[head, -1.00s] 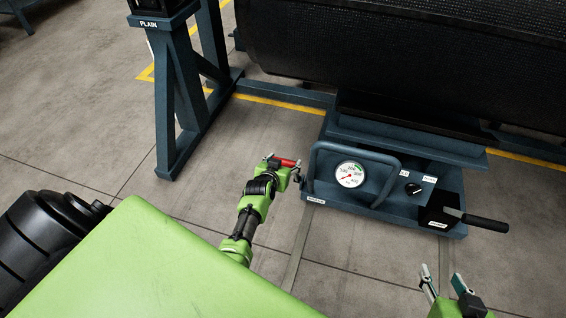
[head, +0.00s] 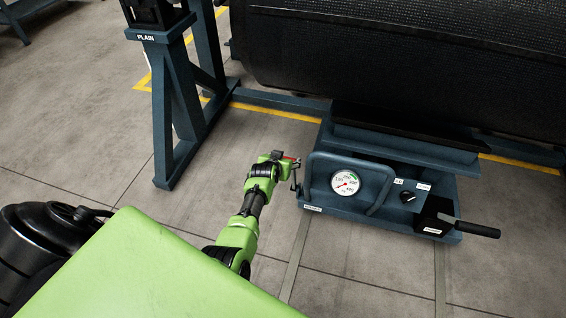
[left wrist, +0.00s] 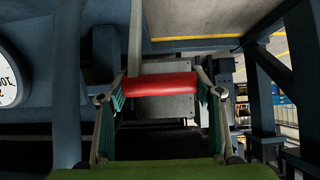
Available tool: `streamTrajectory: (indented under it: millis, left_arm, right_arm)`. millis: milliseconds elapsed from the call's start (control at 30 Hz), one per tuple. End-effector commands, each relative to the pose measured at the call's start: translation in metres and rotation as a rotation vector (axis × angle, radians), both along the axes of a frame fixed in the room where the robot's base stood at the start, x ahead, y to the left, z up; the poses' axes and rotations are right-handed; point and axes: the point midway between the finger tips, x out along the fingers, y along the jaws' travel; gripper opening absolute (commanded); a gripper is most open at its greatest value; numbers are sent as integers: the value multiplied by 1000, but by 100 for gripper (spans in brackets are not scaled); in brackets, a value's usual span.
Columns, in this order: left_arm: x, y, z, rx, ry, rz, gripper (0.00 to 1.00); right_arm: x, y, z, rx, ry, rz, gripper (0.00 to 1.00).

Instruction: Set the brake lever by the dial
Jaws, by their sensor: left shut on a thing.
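The brake lever appears to be the one with a red grip (left wrist: 160,87), at the left end of the blue press unit. Its small label is too blurred to read. My left gripper (head: 288,163) is shut on this red grip, which lies crosswise between the two fingers in the left wrist view. The dial's edge also shows in the left wrist view (left wrist: 8,82). My right gripper is out of view.
A bent blue guard tube (head: 378,192) frames the dial. To its right are a black knob (head: 407,197) and a black box with a black handle (head: 478,229). A dark roll (head: 400,60) hangs above. A blue stand marked PLAIN (head: 176,110) is behind left.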

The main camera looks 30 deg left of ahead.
Motion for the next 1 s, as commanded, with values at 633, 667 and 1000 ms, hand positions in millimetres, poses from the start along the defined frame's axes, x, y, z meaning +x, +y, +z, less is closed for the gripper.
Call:
streamTrajectory:
  millis: [633,667,1000]
  left_arm:
    - [17,5,8,4,-14,2,21]
    - [17,5,8,4,-14,2,21]
    - [17,5,8,3,-13,2,77]
  right_arm:
    - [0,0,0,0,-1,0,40]
    - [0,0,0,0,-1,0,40]
    - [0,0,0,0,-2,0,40]
